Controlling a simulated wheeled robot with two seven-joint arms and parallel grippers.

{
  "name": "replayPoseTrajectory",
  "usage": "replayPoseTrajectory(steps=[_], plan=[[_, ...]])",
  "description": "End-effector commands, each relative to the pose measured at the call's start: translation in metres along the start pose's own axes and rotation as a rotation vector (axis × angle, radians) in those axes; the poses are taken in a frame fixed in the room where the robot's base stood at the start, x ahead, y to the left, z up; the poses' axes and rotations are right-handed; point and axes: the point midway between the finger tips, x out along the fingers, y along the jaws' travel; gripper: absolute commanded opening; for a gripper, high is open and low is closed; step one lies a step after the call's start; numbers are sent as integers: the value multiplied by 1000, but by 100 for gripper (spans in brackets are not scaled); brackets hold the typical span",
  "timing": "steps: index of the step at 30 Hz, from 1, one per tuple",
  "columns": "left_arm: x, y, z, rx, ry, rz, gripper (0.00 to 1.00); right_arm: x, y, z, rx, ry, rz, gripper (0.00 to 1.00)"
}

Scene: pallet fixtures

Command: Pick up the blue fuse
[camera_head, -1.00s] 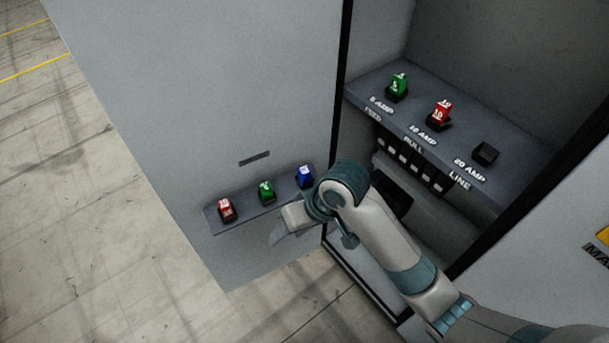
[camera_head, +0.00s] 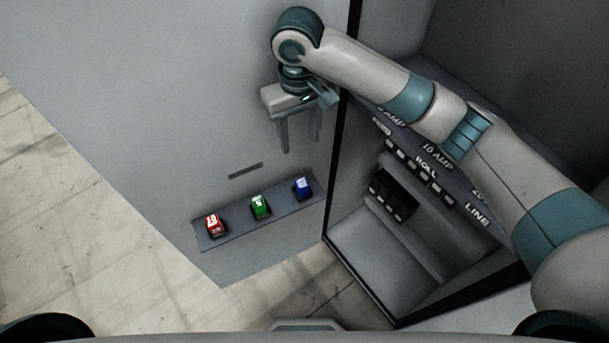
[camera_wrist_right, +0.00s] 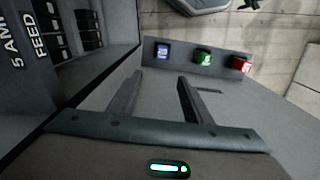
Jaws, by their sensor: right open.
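The blue fuse (camera_head: 303,187) stands at the right end of a small shelf (camera_head: 232,229) on the cabinet door, in the head view. It also shows in the right wrist view (camera_wrist_right: 162,51), beyond the fingers. My right gripper (camera_head: 299,147) is open and empty in front of the door, higher in the head view than the blue fuse and apart from it. Its two fingers show in the right wrist view (camera_wrist_right: 158,84) with nothing between them. My left gripper is not in view.
A green fuse (camera_head: 260,206) and a red fuse (camera_head: 213,224) share the shelf, left of the blue one. The open cabinet (camera_head: 375,240) is to the right, with its dark frame edge beside the shelf. A slot (camera_head: 245,170) lies above the shelf.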

Motion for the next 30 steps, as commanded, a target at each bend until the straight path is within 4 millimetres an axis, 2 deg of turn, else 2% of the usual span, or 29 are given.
replayPoseTrajectory(steps=[6,10,14,21,25,30], plan=[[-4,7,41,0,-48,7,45,0,0,0,-1,0,-1,45],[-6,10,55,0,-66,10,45,2,0,0,-1,0,-1,45],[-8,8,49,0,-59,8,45,9,0,0,0,0,-1,45],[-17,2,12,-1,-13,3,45,44,0,1,0,-3,-1,45],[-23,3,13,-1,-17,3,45,68,0,1,1,-2,0,45],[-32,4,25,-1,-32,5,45,96,0,0,1,-1,0,45]])
